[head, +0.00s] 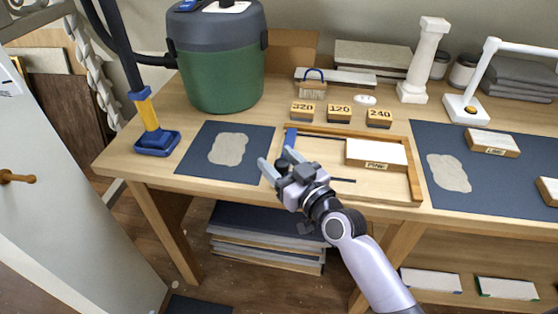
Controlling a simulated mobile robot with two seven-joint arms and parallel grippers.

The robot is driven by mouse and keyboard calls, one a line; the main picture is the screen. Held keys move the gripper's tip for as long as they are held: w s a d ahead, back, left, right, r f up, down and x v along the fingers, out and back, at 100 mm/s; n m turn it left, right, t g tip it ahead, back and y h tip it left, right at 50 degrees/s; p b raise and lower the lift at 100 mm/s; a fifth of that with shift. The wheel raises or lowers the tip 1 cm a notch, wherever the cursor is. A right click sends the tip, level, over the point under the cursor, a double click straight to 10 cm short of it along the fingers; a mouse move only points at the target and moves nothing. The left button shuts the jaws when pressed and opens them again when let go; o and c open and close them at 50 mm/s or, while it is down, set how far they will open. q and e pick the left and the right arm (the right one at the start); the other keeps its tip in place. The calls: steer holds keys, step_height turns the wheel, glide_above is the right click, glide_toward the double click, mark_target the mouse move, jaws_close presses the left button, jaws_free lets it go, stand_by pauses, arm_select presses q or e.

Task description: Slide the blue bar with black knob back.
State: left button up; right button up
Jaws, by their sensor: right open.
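The blue bar (291,136) shows at the left end of a shallow wooden frame (412,175) on the workbench. Its near part is hidden behind my right gripper. A small dark piece shows by the fingers and may be the black knob, but I cannot tell for sure. My right gripper (276,160) is open at the frame's front left corner, with its fingers pointing away from me, close to the bar. I cannot tell whether it touches the bar. My left gripper is out of view.
A block marked PINE (376,154) lies in the frame's right part. Blocks marked 320 (302,112), 120 (339,114) and 240 (379,118) stand behind it. A dark mat (199,166) lies left and a green bin (222,75) stands behind. A white column (424,60) stands at the back right.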

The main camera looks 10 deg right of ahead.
steer(key=shift+v, duration=3.45)
steer(key=shift+a, duration=0.1)
steer(key=shift+s+f+g, duration=0.2)
steer(key=shift+s+g, duration=0.1)
steer(key=s+d+f+m+g+h, duration=0.1)
steer(key=s+d+f+g+h, duration=0.3)
steer(key=s, duration=0.4)
steer(key=s+d+f+m+g+h, duration=0.2)
steer(key=s+d+f+g, duration=0.15)
steer(key=s+d, duration=0.35)
steer(key=s+d+f+m+g+h, duration=0.1)
steer(key=s+d+f+g+h, duration=0.25)
steer(key=s, duration=0.65)
steer(key=w+a+f+t+y, duration=0.2)
steer(key=w+f+t+y, duration=0.1)
steer(key=w+f+t, duration=0.3)
steer(key=shift+w+a+f+n+p, duration=0.35)
steer(key=shift+w+f, duration=0.2)
steer(key=shift+f, duration=0.6)
